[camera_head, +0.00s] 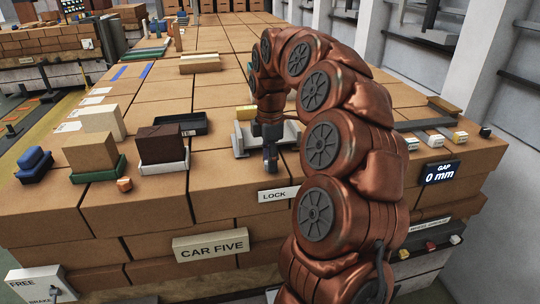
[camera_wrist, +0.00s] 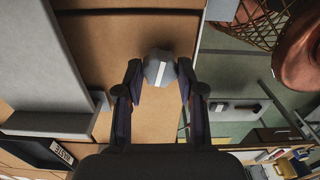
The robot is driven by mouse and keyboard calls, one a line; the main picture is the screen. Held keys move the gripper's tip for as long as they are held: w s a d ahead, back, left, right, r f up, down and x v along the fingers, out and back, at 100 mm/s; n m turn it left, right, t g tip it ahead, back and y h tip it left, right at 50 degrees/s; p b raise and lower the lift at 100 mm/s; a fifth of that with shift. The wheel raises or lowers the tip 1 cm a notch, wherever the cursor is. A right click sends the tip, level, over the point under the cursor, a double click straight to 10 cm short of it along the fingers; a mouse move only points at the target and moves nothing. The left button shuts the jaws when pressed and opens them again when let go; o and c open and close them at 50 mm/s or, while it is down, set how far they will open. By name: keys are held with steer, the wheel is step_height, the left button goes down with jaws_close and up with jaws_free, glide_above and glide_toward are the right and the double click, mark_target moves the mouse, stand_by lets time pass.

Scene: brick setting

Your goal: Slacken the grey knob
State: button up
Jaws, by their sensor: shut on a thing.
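The grey knob (camera_wrist: 160,70) is a rounded, faceted piece with a white stripe across its face, seen in the wrist view. My gripper (camera_wrist: 160,80) is shut on it, with one dark finger on each side. In the head view my gripper (camera_head: 270,158) points down at the front edge of the brick stack, just above the LOCK label (camera_head: 278,195). I cannot make out the knob apart from the gripper there. The white stripe runs nearly upright in the wrist view. A display (camera_head: 440,172) reads "GAP 0 mm".
A grey metal plate (camera_head: 240,142) lies beside my gripper. To the left are a dark brown block (camera_head: 162,144), a tan block (camera_head: 90,152), a black tray (camera_head: 182,124) and a blue piece (camera_head: 34,164). Small labelled blocks (camera_head: 434,139) stand to the right.

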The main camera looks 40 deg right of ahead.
steer(key=shift+n, duration=0.7)
steer(key=shift+d, duration=0.1)
steer(key=o, duration=1.1)
steer(key=shift+o, duration=0.2)
step_height(320, 180, up, 12)
stand_by(0.6)
